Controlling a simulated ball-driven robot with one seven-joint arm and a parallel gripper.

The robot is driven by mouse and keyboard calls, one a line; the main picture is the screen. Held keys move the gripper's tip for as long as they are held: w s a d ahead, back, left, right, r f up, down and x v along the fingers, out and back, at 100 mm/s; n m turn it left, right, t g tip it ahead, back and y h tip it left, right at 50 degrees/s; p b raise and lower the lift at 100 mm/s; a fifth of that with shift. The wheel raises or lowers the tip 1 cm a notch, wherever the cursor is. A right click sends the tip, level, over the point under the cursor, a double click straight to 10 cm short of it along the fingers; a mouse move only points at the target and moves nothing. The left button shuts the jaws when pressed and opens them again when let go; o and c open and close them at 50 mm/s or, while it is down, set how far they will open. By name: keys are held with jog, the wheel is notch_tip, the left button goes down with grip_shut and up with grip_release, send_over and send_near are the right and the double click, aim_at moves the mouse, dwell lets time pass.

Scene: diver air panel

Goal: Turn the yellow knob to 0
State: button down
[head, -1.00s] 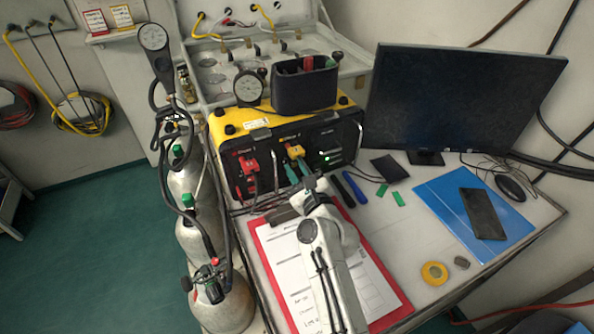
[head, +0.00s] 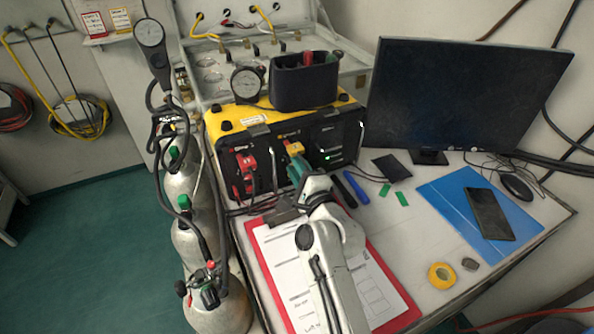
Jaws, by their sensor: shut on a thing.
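The yellow knob (head: 294,147) is on the front face of the black and yellow air panel (head: 228,132), right of a red knob (head: 246,178). My gripper (head: 297,163) reaches up from below with its teal fingers at the yellow knob. It is shut on this knob, and the fingers hide its lower part. The scale marks around the knob are too small to read, so I cannot tell its setting.
A clipboard (head: 283,297) with papers lies under my arm. A black bin (head: 302,88) and a round gauge (head: 248,84) stand on the panel. Gas cylinders (head: 197,240) stand at left. A monitor (head: 470,95) stands at right.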

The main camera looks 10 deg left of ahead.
jog(key=shift+f+n, duration=0.1)
jog(key=shift+n, duration=0.5)
jog(key=c, duration=0.9)
grip_release()
jog(key=shift+s, duration=0.1)
jog(key=v, duration=1)
jog(key=shift+s+d, duration=0.25)
